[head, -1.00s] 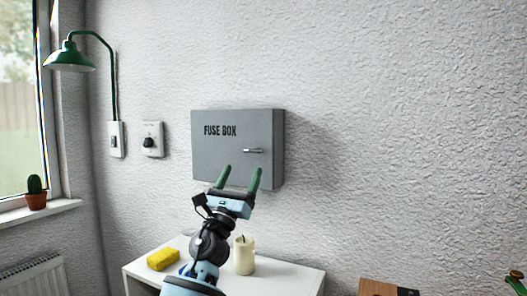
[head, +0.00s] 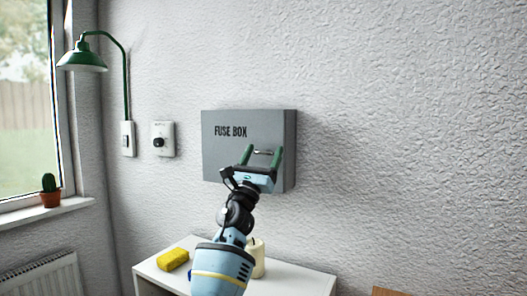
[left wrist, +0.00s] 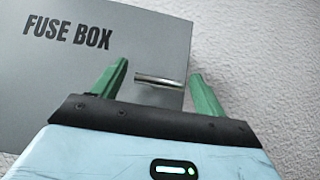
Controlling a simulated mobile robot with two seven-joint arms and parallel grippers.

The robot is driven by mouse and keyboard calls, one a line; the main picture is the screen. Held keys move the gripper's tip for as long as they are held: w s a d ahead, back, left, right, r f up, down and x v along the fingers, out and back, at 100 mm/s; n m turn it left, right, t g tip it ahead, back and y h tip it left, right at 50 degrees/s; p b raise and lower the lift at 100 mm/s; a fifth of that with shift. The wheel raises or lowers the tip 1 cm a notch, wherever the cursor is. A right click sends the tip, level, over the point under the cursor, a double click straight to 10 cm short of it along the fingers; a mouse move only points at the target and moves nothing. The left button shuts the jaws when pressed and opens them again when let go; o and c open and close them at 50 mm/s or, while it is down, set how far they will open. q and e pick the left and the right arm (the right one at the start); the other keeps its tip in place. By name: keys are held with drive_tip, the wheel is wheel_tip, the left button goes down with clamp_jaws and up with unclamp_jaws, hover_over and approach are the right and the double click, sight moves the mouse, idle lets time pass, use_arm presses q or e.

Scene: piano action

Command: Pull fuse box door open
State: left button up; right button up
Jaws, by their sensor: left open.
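The grey fuse box (head: 222,154) hangs on the wall with its door shut. Its door reads "FUSE BOX" and carries a small silver bar handle (head: 263,153) at the right side. My left gripper (head: 262,154) is open in front of the door, with its green fingers on either side of the handle in the head view. In the left wrist view the handle (left wrist: 160,81) lies between the two spread fingertips (left wrist: 160,72), and the fuse box (left wrist: 60,75) fills the upper left. I cannot tell whether a finger touches the handle or door. My right gripper is not in view.
Below the box is a white shelf unit (head: 300,280) with a yellow sponge (head: 173,259) and a candle (head: 258,262), partly hidden by my arm. A green lamp (head: 82,60), wall switches (head: 163,139) and a window with a cactus (head: 50,190) are at left. The right wall is bare.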

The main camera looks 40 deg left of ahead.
use_arm(q)
drive_tip(key=shift+w+a+r, duration=0.15)
drive_tip(key=shift+w+r, duration=0.2)
drive_tip(key=shift+w, duration=0.05)
drive_tip(key=shift+c, duration=0.4)
